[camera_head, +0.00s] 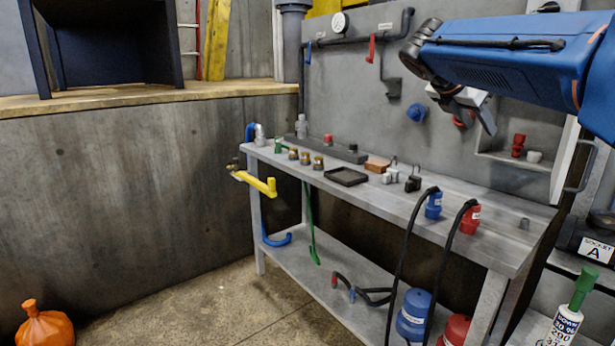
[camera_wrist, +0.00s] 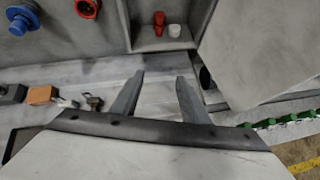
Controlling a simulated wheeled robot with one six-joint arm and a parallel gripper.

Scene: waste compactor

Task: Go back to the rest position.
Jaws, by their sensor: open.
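My gripper (camera_head: 476,113) hangs from the blue arm at the upper right of the head view, in front of the grey back panel and above the right part of the workbench (camera_head: 455,218). In the wrist view my gripper (camera_wrist: 160,92) shows two grey fingers spread apart with nothing between them. Bare bench top shows behind the fingers. The fingers appear clear of the bench and its objects.
Blue (camera_head: 433,205) and red (camera_head: 470,218) connectors with black hoses stand on the bench. A small niche holds a red fitting (camera_head: 518,145) and white cup (camera_head: 534,156). Open floor lies left, with an orange bag (camera_head: 44,325).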

